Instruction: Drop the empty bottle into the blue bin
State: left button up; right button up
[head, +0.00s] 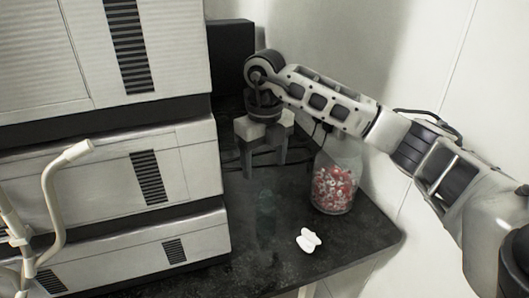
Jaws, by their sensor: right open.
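A small, dark, see-through bottle (266,213) stands upright on the black table, faint against the dark surface. My right gripper (265,170) points down above the bottle, its two fingers apart with nothing between them. The fingertips appear to be a little higher than the bottle's top. The blue bin is not in view. My left gripper is not in view.
A clear jar (334,187) of red and white pieces stands right of the bottle. A small white object (308,240) lies near the front edge of the black table (350,247). Stacked pale cabinets (150,170) stand close on the left; a white wall is behind.

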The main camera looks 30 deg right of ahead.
aim_at(265, 202)
jog(key=shift+o, duration=0.3)
jog(key=shift+r, duration=0.95)
jog(key=f, duration=0.3)
jog(key=f+b, duration=0.1)
jog(key=f, duration=0.2)
jog(key=d+f, duration=0.1)
jog(key=f, duration=0.3)
jog(key=shift+b, duration=0.3)
jog(key=shift+w+a+f+p, duration=0.15)
jog(key=shift+w+f, duration=0.05)
jog(key=shift+f, duration=1.2)
jog(key=shift+w+a+f+p, duration=0.1)
jog(key=shift+w+f+p, duration=0.05)
jog(key=shift+f, duration=1.25)
jog(key=c, duration=1.1)
jog(key=shift+r, duration=0.1)
jog(key=shift+c, duration=0.2)
